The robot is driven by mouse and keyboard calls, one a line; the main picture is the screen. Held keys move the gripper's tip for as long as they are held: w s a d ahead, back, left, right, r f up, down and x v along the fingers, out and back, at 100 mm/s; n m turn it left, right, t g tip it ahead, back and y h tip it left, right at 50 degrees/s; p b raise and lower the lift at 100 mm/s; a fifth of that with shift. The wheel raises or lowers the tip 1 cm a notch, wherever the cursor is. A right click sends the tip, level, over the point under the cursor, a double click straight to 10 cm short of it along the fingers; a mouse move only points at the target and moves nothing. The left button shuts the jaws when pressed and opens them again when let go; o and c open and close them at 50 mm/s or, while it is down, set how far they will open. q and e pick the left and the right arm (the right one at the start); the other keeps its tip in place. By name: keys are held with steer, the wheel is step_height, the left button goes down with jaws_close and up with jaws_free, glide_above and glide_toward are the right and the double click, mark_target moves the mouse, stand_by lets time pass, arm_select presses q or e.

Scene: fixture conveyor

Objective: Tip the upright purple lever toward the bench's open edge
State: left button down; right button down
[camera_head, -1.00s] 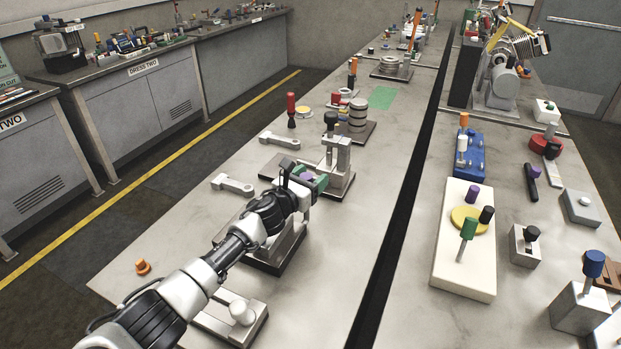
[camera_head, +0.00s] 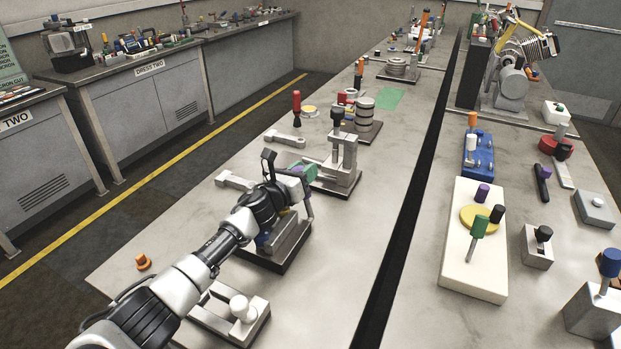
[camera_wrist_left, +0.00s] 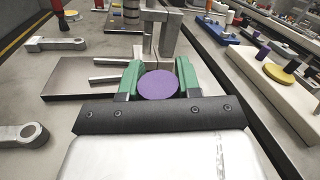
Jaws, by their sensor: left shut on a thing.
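My left gripper (camera_head: 299,171) reaches in over the left bench, above a dark fixture plate (camera_head: 282,262) with metal blocks. In the left wrist view its green finger pads (camera_wrist_left: 158,80) are closed on both sides of a round purple knob (camera_wrist_left: 159,84), the top of the purple lever. The lever's shaft and pivot are hidden beneath the knob and hand. In the head view the hand largely covers the knob, so the lever's tilt cannot be told. My right gripper is not in view.
A clamp with a black knob (camera_head: 337,114) stands just beyond the hand. A loose wrench-like link (camera_head: 235,181) lies left of it. The bench's open edge runs along the left, beside the floor. A dark gap (camera_head: 397,238) separates the right bench, which holds a white board (camera_head: 466,281).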

arm_select(q)
steer(key=c, duration=0.8)
jaws_free()
steer(key=shift+a, duration=0.1)
steer(key=v, duration=1)
steer(key=shift+s+a+p, duration=0.15)
steer(key=shift+s+p, duration=0.15)
steer(key=shift+c, duration=0.3)
